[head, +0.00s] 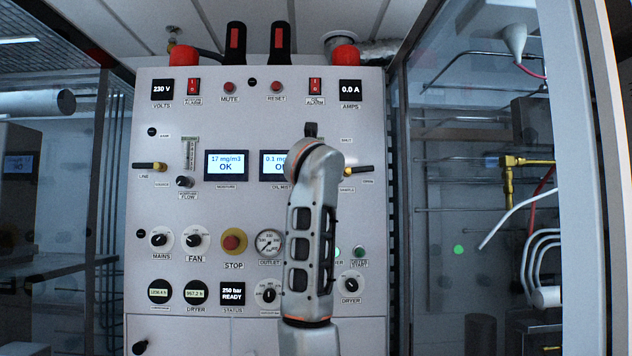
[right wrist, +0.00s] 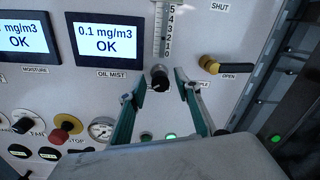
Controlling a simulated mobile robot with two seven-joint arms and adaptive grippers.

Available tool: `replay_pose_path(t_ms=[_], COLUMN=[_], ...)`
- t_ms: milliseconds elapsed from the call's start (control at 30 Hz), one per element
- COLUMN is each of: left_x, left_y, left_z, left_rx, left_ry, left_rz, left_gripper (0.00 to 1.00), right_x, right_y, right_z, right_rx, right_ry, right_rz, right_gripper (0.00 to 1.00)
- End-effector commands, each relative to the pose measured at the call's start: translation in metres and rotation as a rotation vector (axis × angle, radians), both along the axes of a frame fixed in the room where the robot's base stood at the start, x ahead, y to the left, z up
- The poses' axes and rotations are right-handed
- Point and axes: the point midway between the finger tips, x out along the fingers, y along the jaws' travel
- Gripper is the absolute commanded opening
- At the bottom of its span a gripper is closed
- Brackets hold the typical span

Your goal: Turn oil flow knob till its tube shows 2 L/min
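The oil flow knob (right wrist: 160,76) is a small black knob on the panel, just right of the oil mist display (right wrist: 110,40). Its flow tube (right wrist: 162,30) rises above it with a scale of 0 to 5; I cannot make out a float or a reading. My right gripper (right wrist: 158,86) is open, its two teal fingers apart on the left and right of the knob. I cannot tell whether either finger touches it. In the head view my right arm hides the knob, its tube and the gripper. My left gripper is not in view.
The moisture flow knob (head: 184,182) and its tube (head: 190,154) are at the panel's left. A yellow-and-black valve handle (right wrist: 222,65) sticks out right of the right gripper. The red stop button (head: 233,242) and outlet gauge (head: 269,243) are lower down.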

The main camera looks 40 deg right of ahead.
Motion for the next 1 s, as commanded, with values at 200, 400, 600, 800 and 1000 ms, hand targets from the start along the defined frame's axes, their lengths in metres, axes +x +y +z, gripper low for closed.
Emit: replay_pose_path(t_ms=[200,400,600,800,1000], left_x=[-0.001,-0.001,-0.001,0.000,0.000], left_y=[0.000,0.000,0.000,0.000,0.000], left_z=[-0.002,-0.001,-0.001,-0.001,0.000], left_rx=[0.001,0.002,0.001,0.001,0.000], left_ry=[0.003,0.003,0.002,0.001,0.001], left_rz=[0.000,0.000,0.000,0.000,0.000], left_gripper=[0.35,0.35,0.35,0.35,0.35], right_x=[0.000,-0.004,-0.026,-0.056,-0.079], right_y=[0.000,0.004,0.025,0.053,0.073], right_z=[0.000,0.000,0.000,-0.001,-0.002], right_rx=[0.001,0.001,0.001,0.003,0.002], right_ry=[-0.001,-0.002,-0.005,-0.005,-0.003], right_rz=[0.000,0.000,0.002,0.005,0.004], right_gripper=[0.35,0.35,0.35,0.35,0.35])
